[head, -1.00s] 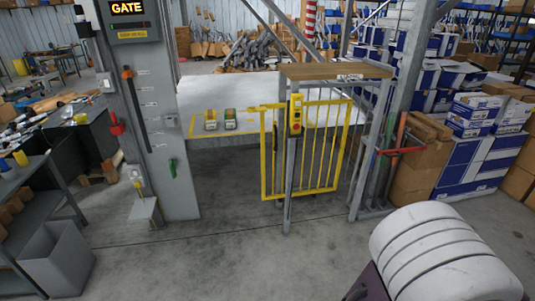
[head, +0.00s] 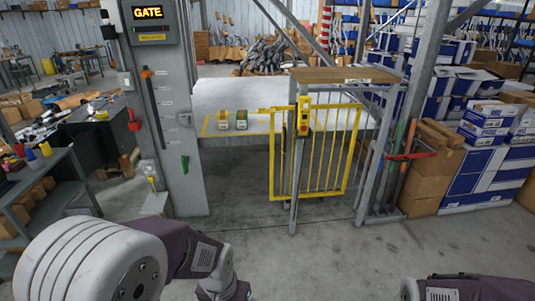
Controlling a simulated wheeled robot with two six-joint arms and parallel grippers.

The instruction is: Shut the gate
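The yellow barred gate (head: 325,150) stands upright at the centre, at and behind a grey post. The gap between the gate and the grey column (head: 170,120) on the left has no bars across its lower part. The column carries a lit sign reading GATE (head: 147,12), a black lever or slot (head: 154,105) and a green handle (head: 185,166). A yellow box with a red button (head: 303,116) is on the post in front of the gate. My arms show at the bottom left and bottom right; neither gripper's fingers are in view.
A white-topped surface (head: 235,96) with two small items lies behind the gap. A wooden shelf (head: 345,75) tops the frame above the gate. Cartons (head: 480,165) stack at the right, a bench (head: 50,185) at the left. The floor (head: 300,260) before the gate is clear.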

